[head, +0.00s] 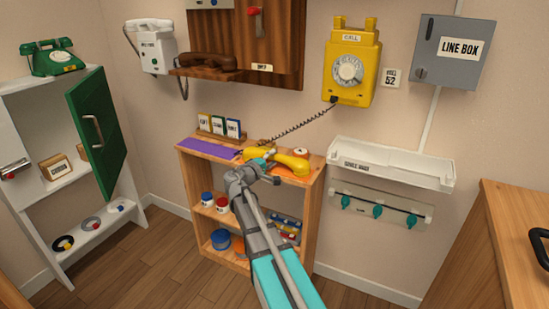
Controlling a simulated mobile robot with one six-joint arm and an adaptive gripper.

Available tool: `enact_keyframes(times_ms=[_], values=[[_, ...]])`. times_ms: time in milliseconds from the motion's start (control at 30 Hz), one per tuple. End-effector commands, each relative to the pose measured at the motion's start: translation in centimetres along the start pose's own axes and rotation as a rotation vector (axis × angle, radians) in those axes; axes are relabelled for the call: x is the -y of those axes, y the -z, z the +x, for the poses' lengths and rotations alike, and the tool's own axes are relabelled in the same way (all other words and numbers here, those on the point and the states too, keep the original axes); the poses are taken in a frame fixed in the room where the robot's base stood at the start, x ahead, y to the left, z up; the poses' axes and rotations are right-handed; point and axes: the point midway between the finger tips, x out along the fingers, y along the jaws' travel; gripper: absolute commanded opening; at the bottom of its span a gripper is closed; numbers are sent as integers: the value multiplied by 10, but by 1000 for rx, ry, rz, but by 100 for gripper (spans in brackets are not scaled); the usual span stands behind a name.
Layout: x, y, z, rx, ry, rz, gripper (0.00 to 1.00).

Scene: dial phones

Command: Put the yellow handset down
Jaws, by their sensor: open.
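The yellow handset (291,161) is at the top of the small wooden shelf (317,181), and its curly dark cord runs up to the yellow wall phone (351,68). The phone's cradle at its top is empty. An orange patch (301,172) shows at the handset's right end, and a purple mat (205,148) lies to the left. My gripper (264,162) is open at the handset's middle and partly hides it. Whether the fingers touch the handset, I cannot tell.
A card rack (222,136) stands at the back of the shelf top. A small round red-and-white item (301,153) is behind the handset's right end. A white wall tray (390,165) is to the right. A green cabinet door (97,130) stands open at left.

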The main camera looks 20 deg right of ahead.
Motion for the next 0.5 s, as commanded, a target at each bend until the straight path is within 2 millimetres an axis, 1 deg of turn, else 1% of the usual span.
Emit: enact_keyframes(times_ms=[33, 300, 500], values=[[0, -1, -8, -2, 0, 0, 54], [0, -1, -50, -3, 0, 0, 54], [0, -1, -78, -3, 0, 0, 54]])
